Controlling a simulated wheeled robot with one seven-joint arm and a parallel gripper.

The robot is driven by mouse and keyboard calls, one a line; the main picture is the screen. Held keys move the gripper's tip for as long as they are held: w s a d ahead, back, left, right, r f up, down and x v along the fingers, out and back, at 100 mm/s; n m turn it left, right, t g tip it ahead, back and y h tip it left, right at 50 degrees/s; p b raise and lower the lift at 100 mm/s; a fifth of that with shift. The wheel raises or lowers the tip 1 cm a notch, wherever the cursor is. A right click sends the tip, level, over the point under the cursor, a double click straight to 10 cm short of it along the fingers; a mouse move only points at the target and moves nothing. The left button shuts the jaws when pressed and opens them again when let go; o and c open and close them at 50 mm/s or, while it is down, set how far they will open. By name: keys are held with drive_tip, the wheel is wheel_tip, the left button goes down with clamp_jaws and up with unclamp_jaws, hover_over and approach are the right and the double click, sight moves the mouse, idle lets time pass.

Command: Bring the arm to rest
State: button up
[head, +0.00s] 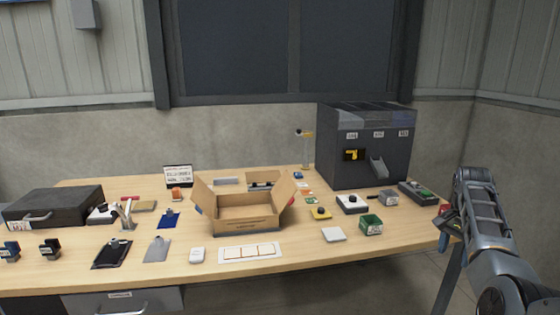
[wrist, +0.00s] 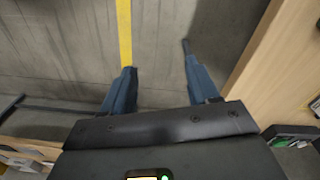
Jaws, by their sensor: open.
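My arm shows at the right side of the head view, folded beyond the table's right edge. My gripper (head: 446,218) is at its end there, beside the table's right corner and partly hidden by the arm. In the wrist view my gripper (wrist: 158,62) shows two blue fingers spread apart with nothing between them. Below the fingers is grey floor with a yellow line (wrist: 125,30).
The table edge (wrist: 262,85) runs close to the right finger in the wrist view.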

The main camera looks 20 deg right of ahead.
drive_tip(key=s+a+f+n+t+h, duration=0.1)
drive_tip(key=s+a+f+n, duration=0.1)
drive_tip(key=a+f, duration=0.5)
drive_tip(key=s+a+f+n+t+h, duration=0.15)
drive_tip(key=a+f, duration=0.25)
drive_tip(key=f, duration=0.6)
drive_tip(key=s+a+f+n+t+h, duration=0.1)
drive_tip(key=s+a+f+n+t, duration=0.15)
drive_tip(key=s+a, duration=0.35)
drive_tip(key=s+a+f+n+t+h, duration=0.1)
drive_tip(key=s+a+f+n, duration=0.2)
drive_tip(key=a, duration=0.5)
drive_tip(key=s+a+r+n+t+y, duration=0.1)
drive_tip(key=s+a+r+n+t, duration=0.15)
drive_tip(key=s+a+r, duration=0.35)
drive_tip(key=s+a+r+n+t+y, duration=0.1)
drive_tip(key=s+a+r+n+t, duration=0.2)
drive_tip(key=s+a, duration=0.5)
drive_tip(key=s+a+r+n+t+y, duration=0.1)
drive_tip(key=s+a+r, duration=0.1)
drive_tip(key=r, duration=0.5)
drive_tip(key=s+a+r+n+t+y, duration=0.1)
drive_tip(key=s+a+r, duration=0.2)
drive_tip(key=s+r, duration=0.2)
drive_tip(key=s+a+r+n+t+y, duration=0.1)
drive_tip(key=s+a+r, duration=0.1)
drive_tip(key=r, duration=0.6)
drive_tip(key=shift+s+a+r+t, duration=0.3)
drive_tip(key=shift+s+t, duration=0.05)
drive_tip(key=shift+s, duration=0.3)
